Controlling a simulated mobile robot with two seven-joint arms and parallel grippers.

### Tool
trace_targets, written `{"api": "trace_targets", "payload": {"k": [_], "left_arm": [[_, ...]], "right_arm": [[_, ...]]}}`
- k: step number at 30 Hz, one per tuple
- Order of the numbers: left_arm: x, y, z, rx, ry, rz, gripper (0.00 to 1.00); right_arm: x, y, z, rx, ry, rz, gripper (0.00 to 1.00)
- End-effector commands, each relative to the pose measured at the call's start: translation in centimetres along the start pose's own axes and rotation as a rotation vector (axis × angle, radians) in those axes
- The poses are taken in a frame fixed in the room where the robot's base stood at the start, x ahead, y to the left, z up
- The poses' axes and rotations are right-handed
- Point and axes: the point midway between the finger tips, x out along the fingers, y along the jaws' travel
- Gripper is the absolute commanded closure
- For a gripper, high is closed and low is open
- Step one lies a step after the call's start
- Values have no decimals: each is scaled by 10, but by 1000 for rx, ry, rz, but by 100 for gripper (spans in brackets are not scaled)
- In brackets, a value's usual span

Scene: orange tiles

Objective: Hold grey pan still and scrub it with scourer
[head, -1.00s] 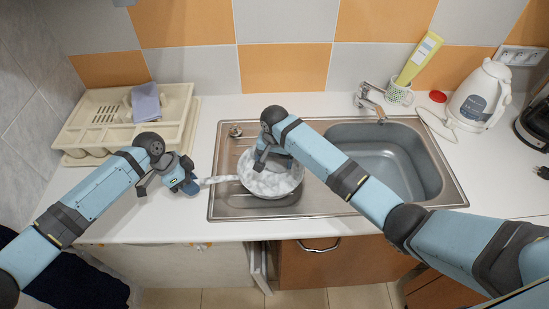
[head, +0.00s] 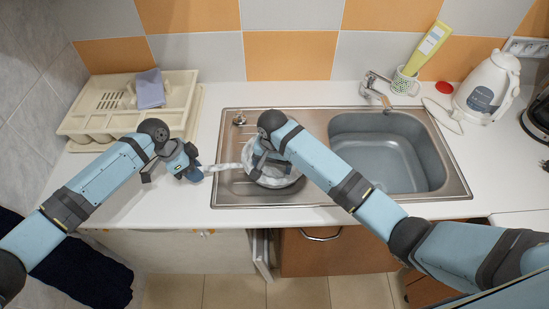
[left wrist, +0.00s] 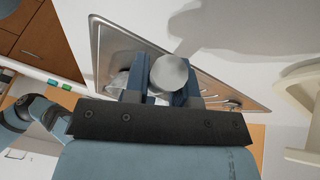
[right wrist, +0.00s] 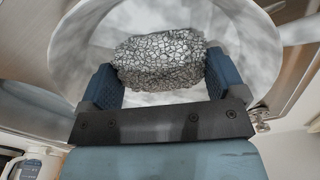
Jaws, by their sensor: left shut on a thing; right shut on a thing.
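The grey pan (head: 280,181), mottled with white, is over the drainboard left of the sink basin, tilted and partly hidden by my right gripper. Its handle (head: 224,167) points left. My left gripper (head: 195,172) is shut on the handle, whose rounded end (left wrist: 170,74) shows between the fingers in the left wrist view. My right gripper (right wrist: 162,88) is shut on the scourer (right wrist: 160,62), a grey mesh pad, inside the pan. The pan's pale inner wall (right wrist: 245,45) surrounds the scourer there. In the head view my right gripper (head: 262,163) hides the scourer.
The steel sink (head: 450,180) has an empty grey basin on the right and a tap (head: 374,85) behind. A cream dish rack (head: 85,125) with a lilac block (head: 150,88) stands at the left. A white kettle (head: 488,90) and yellow-green bottle (head: 428,48) stand at the back right.

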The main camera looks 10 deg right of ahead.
Motion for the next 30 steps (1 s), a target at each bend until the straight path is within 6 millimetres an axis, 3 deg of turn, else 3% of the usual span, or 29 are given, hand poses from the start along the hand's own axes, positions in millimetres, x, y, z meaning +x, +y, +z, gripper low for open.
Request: {"api": "trace_targets", "payload": {"k": [7, 17, 30], "left_arm": [[-1, 0, -2, -1, 3, -2, 100], [-1, -1, -2, -2, 4, -3, 100], [-1, 0, -1, -1, 2, -2, 100]], "right_arm": [[1, 0, 16, -2, -6, 2, 30], [-1, -1, 19, -4, -6, 0, 30], [-43, -1, 17, -2, -2, -3, 30]]}}
